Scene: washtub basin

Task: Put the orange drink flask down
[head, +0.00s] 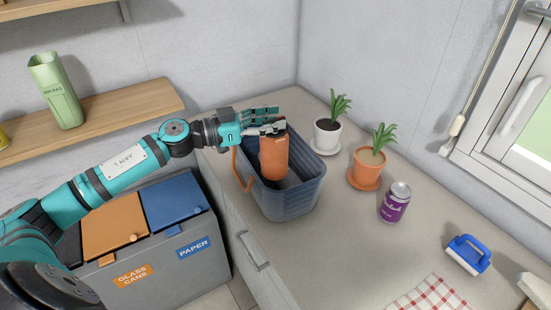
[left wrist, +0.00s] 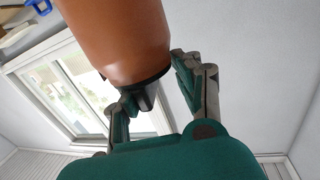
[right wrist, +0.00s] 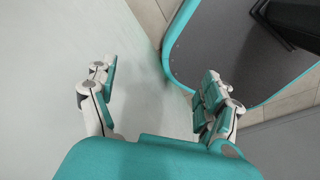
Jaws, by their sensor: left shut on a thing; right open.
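The orange drink flask (head: 273,158) is in my left gripper (head: 264,126), held near its dark top. It hangs upright over the blue-grey ribbed washtub basin (head: 290,206), its lower part inside the opening; whether it touches the bottom is hidden. In the left wrist view the flask (left wrist: 118,35) fills the upper middle, with the left gripper's fingers (left wrist: 160,95) around its dark end. My right gripper (right wrist: 155,90) is open and empty in the right wrist view, away from the basin.
An orange hose-like strip (head: 236,168) hangs at the basin's left rim. A white-potted plant (head: 327,135), a terracotta-potted plant (head: 368,168) and a purple can (head: 395,202) stand right of it. A blue brush (head: 468,254) and checked cloth (head: 430,295) lie nearer. Recycling bins (head: 160,265) stand left.

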